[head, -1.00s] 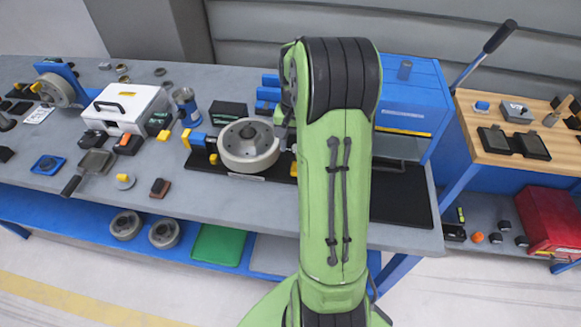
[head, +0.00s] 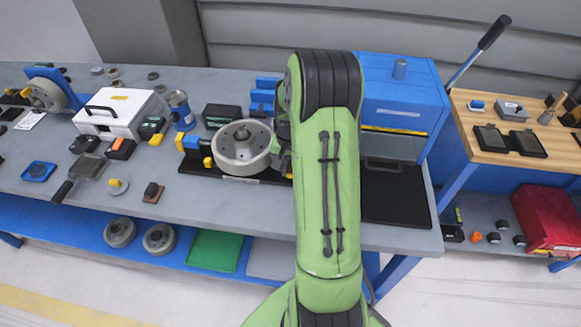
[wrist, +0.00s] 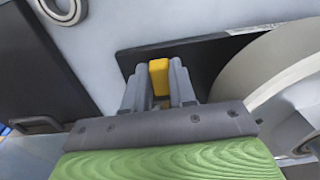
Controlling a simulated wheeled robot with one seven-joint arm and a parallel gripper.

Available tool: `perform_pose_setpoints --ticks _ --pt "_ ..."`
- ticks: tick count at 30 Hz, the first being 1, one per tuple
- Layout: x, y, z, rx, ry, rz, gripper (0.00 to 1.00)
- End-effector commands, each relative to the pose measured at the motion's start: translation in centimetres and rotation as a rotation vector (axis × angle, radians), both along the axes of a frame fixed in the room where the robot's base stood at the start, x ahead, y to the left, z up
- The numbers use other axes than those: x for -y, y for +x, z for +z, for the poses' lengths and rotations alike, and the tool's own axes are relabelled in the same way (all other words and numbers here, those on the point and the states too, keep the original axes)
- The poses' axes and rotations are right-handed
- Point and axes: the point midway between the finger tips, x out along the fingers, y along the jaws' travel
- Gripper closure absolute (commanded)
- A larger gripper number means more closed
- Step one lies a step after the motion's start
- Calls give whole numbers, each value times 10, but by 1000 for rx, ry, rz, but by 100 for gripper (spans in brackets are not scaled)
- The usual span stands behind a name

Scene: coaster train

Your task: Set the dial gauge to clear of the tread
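A grey wheel (head: 242,147) sits on a black base plate (head: 205,172) on the bench; its tread edge also shows at the right of the wrist view (wrist: 262,68). My gripper (wrist: 158,92) is beside the wheel, with its fingers close against both sides of a yellow block (wrist: 158,76) over the black plate. The block looks held and stands apart from the wheel. In the head view my arm hides most of my gripper. A blue and yellow fixture (head: 191,142) stands left of the wheel. I cannot make out a dial face.
A blue cabinet (head: 398,95) stands behind my arm, with a black mat (head: 398,195) in front. A white case (head: 122,112), a blue cylinder (head: 181,108) and small tools lie to the left. Bare bench (head: 225,205) shows in front of the base plate.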

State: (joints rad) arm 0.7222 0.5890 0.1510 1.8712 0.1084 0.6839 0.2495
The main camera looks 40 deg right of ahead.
Motion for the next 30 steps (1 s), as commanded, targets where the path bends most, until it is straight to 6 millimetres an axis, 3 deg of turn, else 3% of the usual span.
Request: perform_pose_setpoints --ticks 10,18,26,27,30 --pt "1 -1 1 1 -1 0 100" --pt "21 -26 0 -1 -1 -2 100" --pt "22 -29 1 -3 -2 -3 100" --pt "22 -29 1 -3 -2 -3 69" --pt "22 -28 1 -2 -2 -3 53"
